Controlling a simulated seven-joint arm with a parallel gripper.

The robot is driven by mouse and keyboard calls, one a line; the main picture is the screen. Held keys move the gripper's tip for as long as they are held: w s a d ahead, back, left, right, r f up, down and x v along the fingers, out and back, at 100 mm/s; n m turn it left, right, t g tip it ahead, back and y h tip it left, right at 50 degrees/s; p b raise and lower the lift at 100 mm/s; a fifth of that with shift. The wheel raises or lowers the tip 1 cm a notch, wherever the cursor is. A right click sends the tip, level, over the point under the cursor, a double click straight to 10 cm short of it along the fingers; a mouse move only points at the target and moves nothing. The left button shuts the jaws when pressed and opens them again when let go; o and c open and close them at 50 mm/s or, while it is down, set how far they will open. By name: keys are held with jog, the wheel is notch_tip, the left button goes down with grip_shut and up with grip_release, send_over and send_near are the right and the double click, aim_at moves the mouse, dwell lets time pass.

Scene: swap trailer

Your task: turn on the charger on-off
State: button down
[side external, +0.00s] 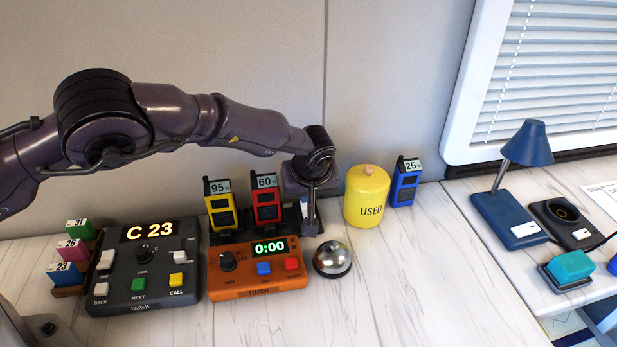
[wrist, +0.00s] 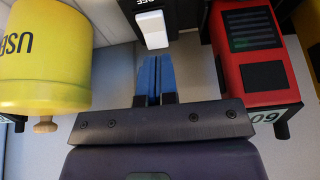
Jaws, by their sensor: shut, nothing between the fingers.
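The charger (side external: 294,219) is a black stand behind the orange timer, with a yellow 95% unit (side external: 219,203) and a red 60% unit (side external: 266,199) in it. Its white on-off switch (wrist: 152,29) shows at the top of the wrist view, with part of an "OFF" label beside it. My gripper (side external: 311,226) points down at the charger's right end. In the wrist view my gripper (wrist: 154,62) has its blue fingers shut and empty, with the tips just short of the switch. I cannot tell whether they touch it.
A yellow USED canister (side external: 367,198) stands close to the right of my gripper, with a blue 25% unit (side external: 405,184) beyond it. The orange timer (side external: 258,280) and a silver bell (side external: 332,259) are in front. A dark queue console (side external: 143,280) is at left.

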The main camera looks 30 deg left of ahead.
jog(key=shift+x, duration=0.95)
jog(key=shift+d, duration=0.1)
jog(key=shift+w+a+f+g+h, duration=0.2)
jog(key=shift+a+f+g+h, duration=0.1)
jog(key=shift+f+g+h, duration=0.15)
jog(key=shift+s+d, duration=0.15)
jog(key=shift+s+d, duration=0.6)
jog(key=shift+s, duration=0.05)
